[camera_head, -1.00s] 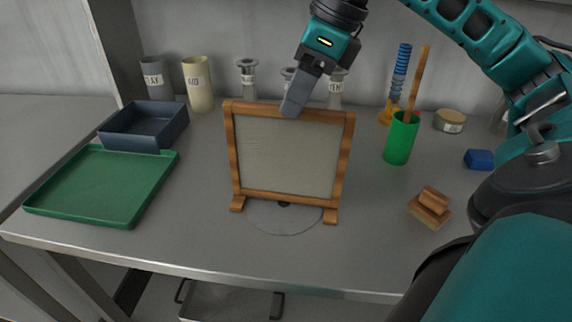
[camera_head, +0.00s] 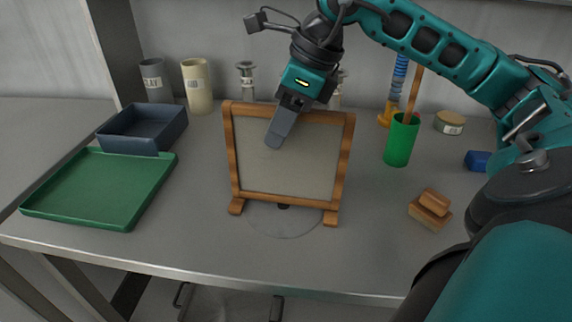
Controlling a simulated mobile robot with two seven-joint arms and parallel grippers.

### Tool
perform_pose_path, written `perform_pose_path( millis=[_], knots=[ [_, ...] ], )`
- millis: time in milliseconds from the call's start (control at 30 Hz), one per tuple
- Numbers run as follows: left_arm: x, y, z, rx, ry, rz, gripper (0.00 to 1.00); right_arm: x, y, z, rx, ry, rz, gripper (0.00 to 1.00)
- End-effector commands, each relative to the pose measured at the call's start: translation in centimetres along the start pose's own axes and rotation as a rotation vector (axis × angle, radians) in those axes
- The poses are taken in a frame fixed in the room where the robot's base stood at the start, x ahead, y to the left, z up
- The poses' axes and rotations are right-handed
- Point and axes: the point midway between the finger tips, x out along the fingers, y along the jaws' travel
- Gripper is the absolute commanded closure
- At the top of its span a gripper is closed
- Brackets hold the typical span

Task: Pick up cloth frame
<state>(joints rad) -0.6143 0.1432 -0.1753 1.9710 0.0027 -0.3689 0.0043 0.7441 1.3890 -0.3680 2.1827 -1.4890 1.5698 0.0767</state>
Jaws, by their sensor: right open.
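The cloth frame (camera_head: 232,165) is a wooden frame with a grey cloth panel, standing upright on two feet at the middle of the table. My right gripper (camera_head: 278,133) reaches in from the upper right and overlaps the upper part of the cloth in the picture. Its fingers point down and to the left. One finger hides the other, and I cannot tell whether they touch the cloth. Nothing shows held in it. My left gripper is not in view.
A green tray (camera_head: 62,209) and a dark blue bin (camera_head: 128,144) stand at the left. Cups (camera_head: 197,88) stand at the back. A green cup (camera_head: 400,142), wooden blocks (camera_head: 430,208) and a blue block (camera_head: 477,161) are at the right. A round disc (camera_head: 284,224) lies under the frame. The front table strip is clear.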

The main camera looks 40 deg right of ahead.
Motion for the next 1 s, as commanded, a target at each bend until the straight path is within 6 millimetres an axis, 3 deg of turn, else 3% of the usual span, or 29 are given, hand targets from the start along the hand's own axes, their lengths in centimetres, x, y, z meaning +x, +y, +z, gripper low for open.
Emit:
perform_pose_path(
  millis=[467,1000],
  knots=[
    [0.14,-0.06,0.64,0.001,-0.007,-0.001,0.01,0.28,-0.01,-0.12,0.0,0.0,0.0,0.51],
    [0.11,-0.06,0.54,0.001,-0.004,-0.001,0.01,0.29,0.0,-0.12,0.0,0.0,0.0,1.0]
  ],
)
